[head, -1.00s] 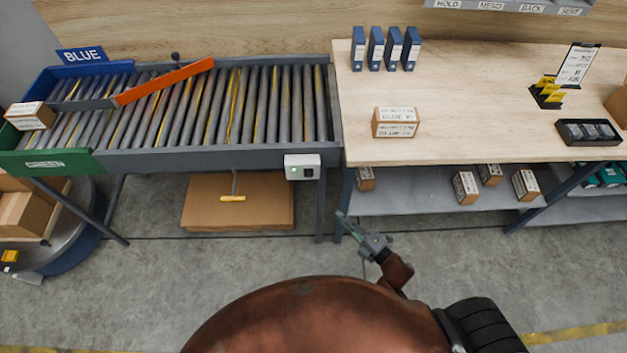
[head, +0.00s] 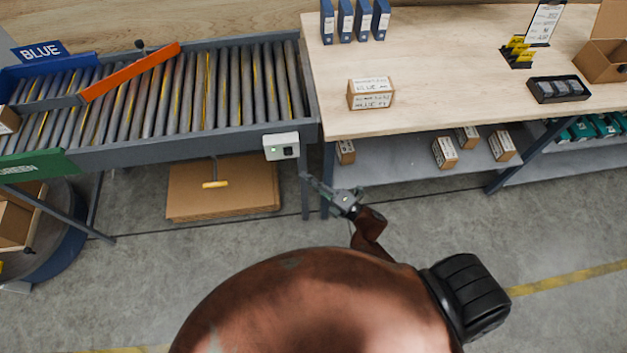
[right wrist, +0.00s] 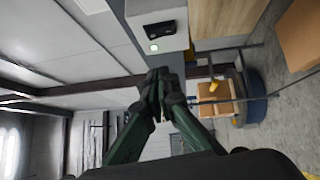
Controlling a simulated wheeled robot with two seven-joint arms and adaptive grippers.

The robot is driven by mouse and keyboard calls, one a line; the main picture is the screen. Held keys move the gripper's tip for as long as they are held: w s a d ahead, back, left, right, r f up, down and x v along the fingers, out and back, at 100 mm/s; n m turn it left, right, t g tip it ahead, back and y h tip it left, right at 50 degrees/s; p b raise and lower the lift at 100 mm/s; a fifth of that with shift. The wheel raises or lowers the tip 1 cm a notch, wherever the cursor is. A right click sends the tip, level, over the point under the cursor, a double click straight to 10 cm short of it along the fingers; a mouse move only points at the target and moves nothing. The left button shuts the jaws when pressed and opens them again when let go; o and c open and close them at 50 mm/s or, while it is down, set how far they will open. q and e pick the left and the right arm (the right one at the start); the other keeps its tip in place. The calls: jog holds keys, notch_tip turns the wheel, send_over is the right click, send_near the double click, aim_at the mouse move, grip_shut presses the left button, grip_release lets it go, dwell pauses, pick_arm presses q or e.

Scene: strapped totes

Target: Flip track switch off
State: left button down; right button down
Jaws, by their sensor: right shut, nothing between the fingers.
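The track switch is a white box (head: 281,147) on the front rail of the roller track, at its right end. It has a black rocker (head: 289,152) and a lit green lamp. The box also shows at the top of the right wrist view (right wrist: 158,22), with its black rocker and green lamp facing me. My right gripper (head: 312,182) is shut and empty, below and a little right of the box, apart from it. Its closed fingers show in the right wrist view (right wrist: 158,88). My left gripper is not in view.
The roller track (head: 200,95) has an orange diverter bar (head: 130,72) across it. A wooden table (head: 430,80) stands right of the track, with a labelled carton (head: 371,93) on it. A T-handle (head: 215,184) hangs below the track, before flat cardboard (head: 250,190).

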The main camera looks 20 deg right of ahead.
aim_at(285, 152)
jog(key=shift+w+a+r, duration=0.15)
jog(key=shift+w+a, duration=0.1)
jog(key=shift+w, duration=1.1)
jog(key=shift+w+a+r, duration=0.15)
jog(key=shift+w+a, duration=0.05)
jog(key=shift+w, duration=1.15)
jog(key=shift+w+a+r, duration=0.15)
jog(key=shift+w+a, duration=0.1)
jog(key=shift+w, duration=1.1)
